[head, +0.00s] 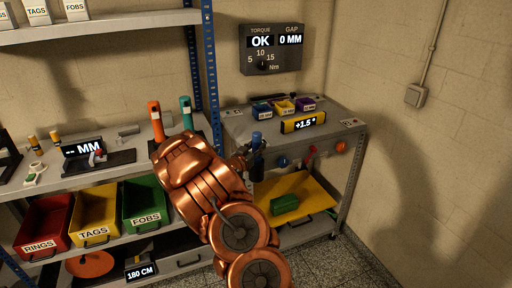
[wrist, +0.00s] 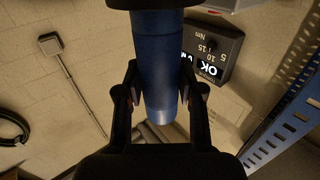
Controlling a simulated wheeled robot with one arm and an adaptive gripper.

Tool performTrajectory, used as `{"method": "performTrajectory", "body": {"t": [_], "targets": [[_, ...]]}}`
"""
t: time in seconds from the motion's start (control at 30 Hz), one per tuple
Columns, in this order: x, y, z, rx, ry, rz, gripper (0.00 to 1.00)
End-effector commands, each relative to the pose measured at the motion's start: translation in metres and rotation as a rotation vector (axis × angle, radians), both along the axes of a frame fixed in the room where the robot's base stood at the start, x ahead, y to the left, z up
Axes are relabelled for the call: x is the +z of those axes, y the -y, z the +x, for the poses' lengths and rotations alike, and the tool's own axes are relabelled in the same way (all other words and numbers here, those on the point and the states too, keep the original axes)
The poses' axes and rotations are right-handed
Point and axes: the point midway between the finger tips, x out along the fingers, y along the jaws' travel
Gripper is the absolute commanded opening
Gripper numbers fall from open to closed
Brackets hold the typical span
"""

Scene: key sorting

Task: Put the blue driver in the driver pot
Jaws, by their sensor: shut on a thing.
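The blue driver (head: 257,139) is upright in the head view, in front of the right-hand bench. Its blue handle is on top, with a dark part below. My gripper (head: 250,153) is shut on it. In the wrist view the blue handle (wrist: 160,60) sits between the two black fingers of my gripper (wrist: 160,98). An orange driver (head: 155,116) and a teal driver (head: 186,112) stand upright on the left bench, their lower ends partly hidden by my copper arm. I cannot make out a pot clearly.
The right bench (head: 345,128) holds small coloured bins (head: 284,107) and a yellow "+1.5°" level (head: 303,122). Below it is a yellow shelf (head: 318,196) with a green box (head: 290,205). A blue upright post (head: 209,60) stands between the benches. A torque display (head: 271,50) hangs on the wall.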

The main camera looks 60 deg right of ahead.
Motion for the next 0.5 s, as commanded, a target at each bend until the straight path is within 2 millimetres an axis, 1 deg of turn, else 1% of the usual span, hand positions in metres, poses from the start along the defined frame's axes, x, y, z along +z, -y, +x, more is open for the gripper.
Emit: {"method": "performTrajectory", "body": {"t": [0.27, 0.3, 0.5], "targets": [[-0.004, -0.0003, 0.0007, 0.001, 0.0, -0.002, 0.03], [-0.0029, -0.0001, 0.0005, 0.001, 0.0, -0.002, 0.41], [-0.003, -0.0001, 0.0003, 0.001, 0.0, -0.001, 0.62]]}}
